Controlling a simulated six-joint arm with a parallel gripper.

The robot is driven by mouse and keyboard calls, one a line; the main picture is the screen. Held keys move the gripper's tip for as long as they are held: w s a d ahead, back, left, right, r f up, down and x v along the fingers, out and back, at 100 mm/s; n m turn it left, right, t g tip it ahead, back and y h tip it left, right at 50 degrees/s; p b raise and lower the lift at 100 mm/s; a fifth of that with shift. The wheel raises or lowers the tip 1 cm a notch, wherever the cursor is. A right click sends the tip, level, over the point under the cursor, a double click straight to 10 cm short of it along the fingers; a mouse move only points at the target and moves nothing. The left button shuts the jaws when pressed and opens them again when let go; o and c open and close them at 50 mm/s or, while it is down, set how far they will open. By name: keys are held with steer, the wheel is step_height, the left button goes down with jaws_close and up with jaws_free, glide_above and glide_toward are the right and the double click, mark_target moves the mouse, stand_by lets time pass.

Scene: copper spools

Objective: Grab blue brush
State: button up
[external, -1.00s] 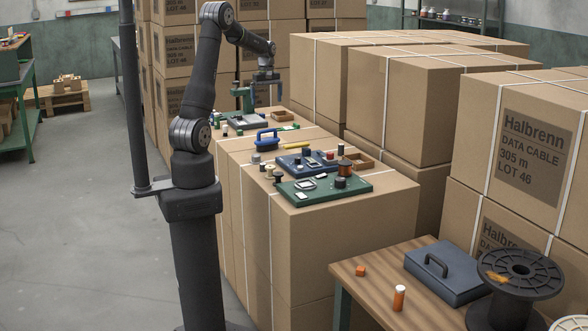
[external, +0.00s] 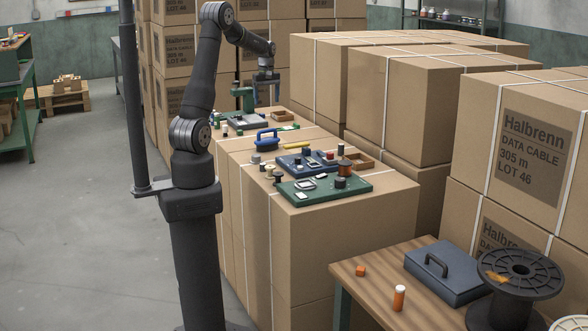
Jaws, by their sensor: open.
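The blue brush (external: 267,139) has an arched handle and stands on the cardboard boxes, left of a yellow object (external: 292,145). My gripper (external: 266,102) is open and empty, pointing down above the far end of the boxes. It is higher than the brush and farther back, clear of it. The underside of the brush is hard to make out at this size.
A blue board (external: 293,171) and a green board (external: 316,191) with small parts lie nearer on the boxes. A green tool (external: 242,97) stands beside a grey tray (external: 246,121) below my gripper. Tall box stacks stand behind and right.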

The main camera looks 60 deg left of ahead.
steer(key=m, duration=1.7)
glide_toward(267, 139)
step_height(267, 139, down, 11)
steer(key=shift+a+r, duration=0.1)
steer(key=shift+r, duration=0.05)
steer(key=shift+c, duration=0.5)
steer(key=c, duration=1.1)
